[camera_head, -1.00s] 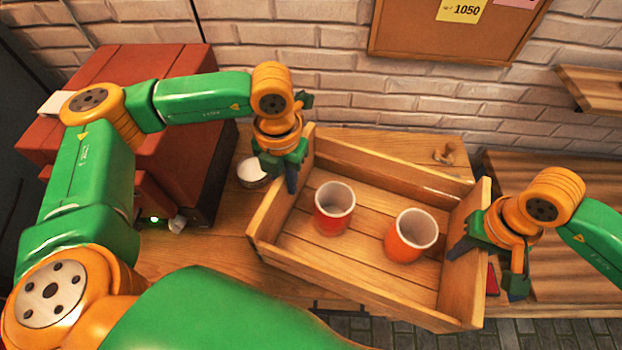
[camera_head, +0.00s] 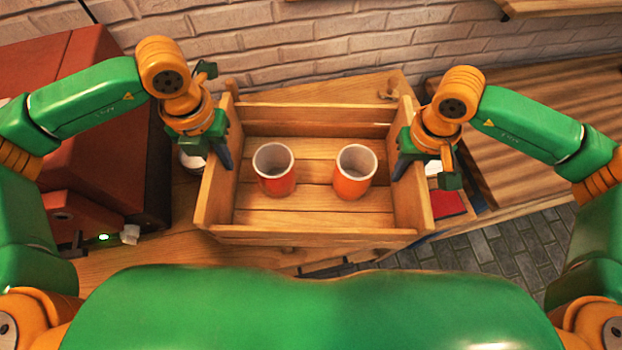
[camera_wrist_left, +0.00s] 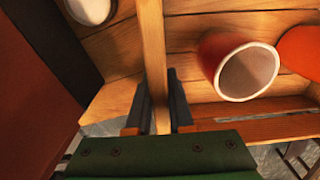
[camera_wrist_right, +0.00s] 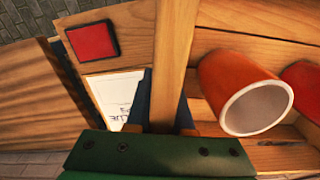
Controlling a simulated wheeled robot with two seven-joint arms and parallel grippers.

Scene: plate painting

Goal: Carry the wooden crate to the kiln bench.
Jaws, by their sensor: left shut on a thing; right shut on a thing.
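The wooden crate (camera_head: 320,236) is in the middle of the head view, roughly level, with two cups inside: a red cup (camera_head: 274,180) on the left and an orange cup (camera_head: 352,181) on the right, both upright. My left gripper (camera_head: 224,152) is shut on the crate's left end wall; the wall's edge runs between its fingers in the left wrist view (camera_wrist_left: 158,100). My right gripper (camera_head: 400,165) is shut on the right end wall, also seen in the right wrist view (camera_wrist_right: 168,105). I cannot tell whether the crate's underside touches the table.
A wooden table (camera_head: 150,262) lies beneath. A red-brown boxy machine (camera_head: 90,130) stands at the left, with a white cup (camera_head: 192,160) beside the crate. A slatted wooden bench (camera_head: 530,160) is at the right. A red square (camera_wrist_right: 92,41) and a paper card (camera_wrist_right: 118,95) lie near the crate's right end.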

